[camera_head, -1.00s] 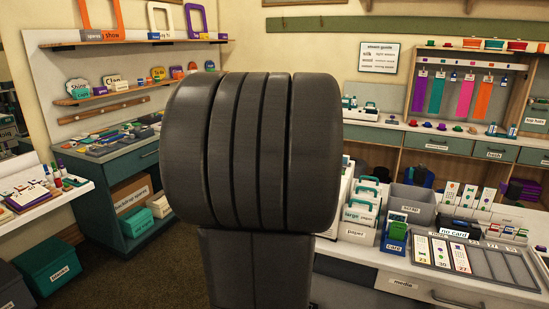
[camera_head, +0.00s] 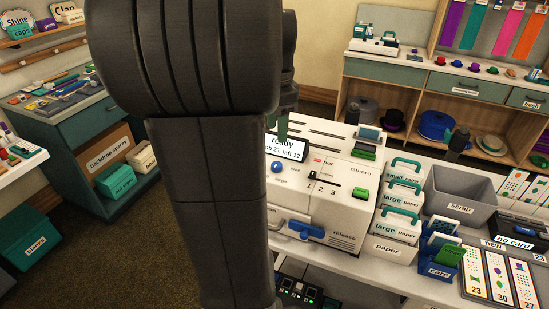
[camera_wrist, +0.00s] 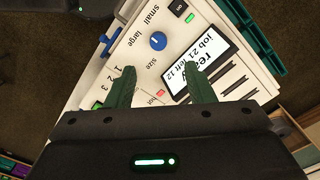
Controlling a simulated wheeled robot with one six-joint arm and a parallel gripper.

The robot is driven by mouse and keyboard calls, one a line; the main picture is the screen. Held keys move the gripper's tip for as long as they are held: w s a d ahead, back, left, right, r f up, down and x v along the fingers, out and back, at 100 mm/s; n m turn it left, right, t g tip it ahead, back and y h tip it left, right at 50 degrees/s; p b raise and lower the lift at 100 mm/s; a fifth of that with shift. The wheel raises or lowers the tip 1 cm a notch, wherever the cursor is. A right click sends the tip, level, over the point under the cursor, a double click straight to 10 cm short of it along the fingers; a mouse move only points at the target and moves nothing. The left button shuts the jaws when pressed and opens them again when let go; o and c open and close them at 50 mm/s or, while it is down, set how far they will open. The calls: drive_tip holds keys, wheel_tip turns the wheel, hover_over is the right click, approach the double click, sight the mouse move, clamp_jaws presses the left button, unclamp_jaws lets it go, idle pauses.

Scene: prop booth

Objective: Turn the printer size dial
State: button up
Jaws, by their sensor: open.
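The printer (camera_head: 335,212) is a white machine on the counter, partly hidden by my arm in the head view. Its lit screen (camera_head: 287,148) reads "ready" and "job 21 left 12". The blue size dial (camera_head: 279,166) sits on its top panel, marked small and large. In the wrist view the dial (camera_wrist: 158,41) lies beyond the gap between my green fingertips, apart from them. My gripper (camera_wrist: 160,72) is open and empty above the panel. In the head view one green fingertip (camera_head: 282,130) shows by the screen. The dial's exact setting is too small to tell.
A slider marked 1 2 3 (camera_head: 315,182), a green button (camera_head: 361,194) and a blue release handle (camera_head: 306,229) are on the printer. Paper packs (camera_head: 396,227) and a grey scrap bin (camera_head: 462,192) stand to its right. Open floor lies to the left.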

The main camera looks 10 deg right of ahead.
wheel_tip(320, 180, down, 10)
drive_tip(key=shift+s+f, duration=0.15)
idle(0.3)
drive_tip(key=c, duration=1)
